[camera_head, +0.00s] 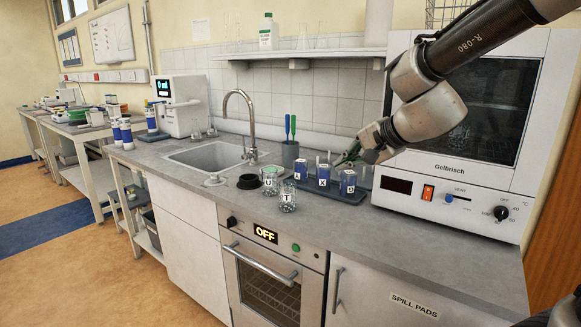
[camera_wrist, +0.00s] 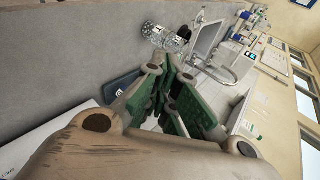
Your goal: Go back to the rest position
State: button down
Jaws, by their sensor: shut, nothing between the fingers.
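My gripper (camera_head: 343,158) hangs at the end of my arm, just above the back of the blue tray (camera_head: 333,195), in front of the white oven. Its fingers point left and down. It is shut and empty. In the wrist view its green-padded fingers (camera_wrist: 172,90) meet with nothing held between them. Three blue labelled holders, a left one (camera_head: 301,170), one marked X (camera_head: 323,176) and one marked D (camera_head: 348,181), stand on the tray. The gripper partly covers the space behind them, and I cannot tell whether it touches anything there.
Glass jars marked U (camera_head: 269,181) and T (camera_head: 287,198) stand left of the tray, near a black ring (camera_head: 249,182). A tall tap (camera_head: 250,120) rises by the sink. A shelf (camera_head: 310,54) with glassware is above. The white oven (camera_head: 450,185) stands close on the right.

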jog(key=s+d+f+n+g+h, duration=0.2)
jog(key=s+d+n, duration=0.7)
jog(key=s+d, duration=1.3)
jog(key=shift+s+d+n+g+h, duration=0.3)
jog(key=shift+s+g+h, duration=0.9)
jog(key=shift+h, duration=1)
